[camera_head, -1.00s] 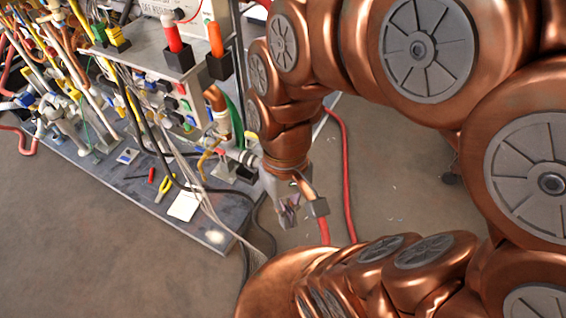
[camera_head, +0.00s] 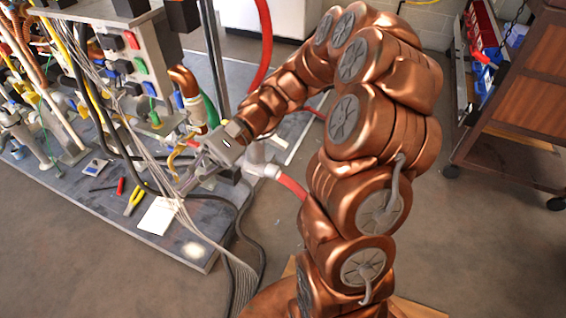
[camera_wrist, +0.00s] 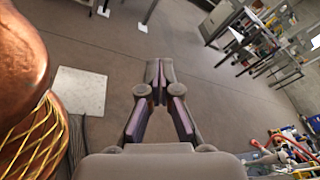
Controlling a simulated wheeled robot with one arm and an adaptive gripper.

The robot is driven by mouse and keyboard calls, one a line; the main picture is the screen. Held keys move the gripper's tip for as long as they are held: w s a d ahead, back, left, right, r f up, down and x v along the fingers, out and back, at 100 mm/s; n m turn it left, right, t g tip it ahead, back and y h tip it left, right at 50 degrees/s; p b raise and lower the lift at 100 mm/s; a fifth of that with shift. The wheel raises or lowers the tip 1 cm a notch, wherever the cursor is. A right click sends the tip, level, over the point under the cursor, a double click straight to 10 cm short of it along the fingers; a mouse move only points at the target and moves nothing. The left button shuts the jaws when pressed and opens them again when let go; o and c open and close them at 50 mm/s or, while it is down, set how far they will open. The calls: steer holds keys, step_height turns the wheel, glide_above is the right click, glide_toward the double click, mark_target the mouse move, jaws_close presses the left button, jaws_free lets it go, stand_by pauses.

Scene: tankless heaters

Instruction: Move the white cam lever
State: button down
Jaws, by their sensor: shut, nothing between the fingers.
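I cannot pick out the white cam lever with certainty in either view. My gripper (camera_head: 192,184) is at the end of my copper-coloured arm, above the right part of the grey bench board (camera_head: 100,213), close to the pipes and cables. In the wrist view my gripper (camera_wrist: 160,77) is shut with its fingertips together and nothing between them. Behind the fingers there is only floor. In the head view a white pipe fitting (camera_head: 262,168) with a red hose (camera_head: 292,186) is just right of my gripper.
A grey panel box (camera_head: 120,65) with coloured switches stands on the board. Yellow-handled pliers (camera_head: 134,201) and a white card (camera_head: 158,216) lie at the front. Black cables (camera_head: 240,235) hang over the edge. A wooden cart (camera_head: 520,90) stands at the right. The floor in front is clear.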

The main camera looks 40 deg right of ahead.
steer(key=w+d+f+m+t+y+b, duration=0.5)
steer(key=w+d+f+b, duration=0.2)
steer(key=w+d+f, duration=0.15)
steer(key=m+t+h+b, duration=0.8)
steer(key=m+t, duration=0.9)
steer(key=t, duration=0.4)
glide_toward(274, 143)
steer(key=w+a, duration=0.1)
steer(key=w, duration=0.1)
steer(key=w+f, duration=0.1)
steer(key=w, duration=0.1)
steer(key=w+a, duration=0.1)
steer(key=w, duration=0.1)
steer(key=shift+w+a+f, duration=0.3)
steer(key=shift+w+f, duration=0.05)
steer(key=shift+w, duration=0.05)
steer(key=shift+s+d+r+b, duration=0.1)
steer(key=shift+s+d+b, duration=0.05)
steer(key=shift+b, duration=0.4)
steer(key=shift+s+d+r+b, duration=0.15)
steer(key=shift+r+b, duration=0.1)
steer(key=shift+r, duration=0.3)
steer(key=shift+s+r+b, duration=0.2)
steer(key=shift+r, duration=0.3)
steer(key=shift+s+d+r+b, duration=0.15)
steer(key=shift+r+b, duration=0.1)
steer(key=shift+r, duration=0.3)
steer(key=shift+r, duration=0.1)
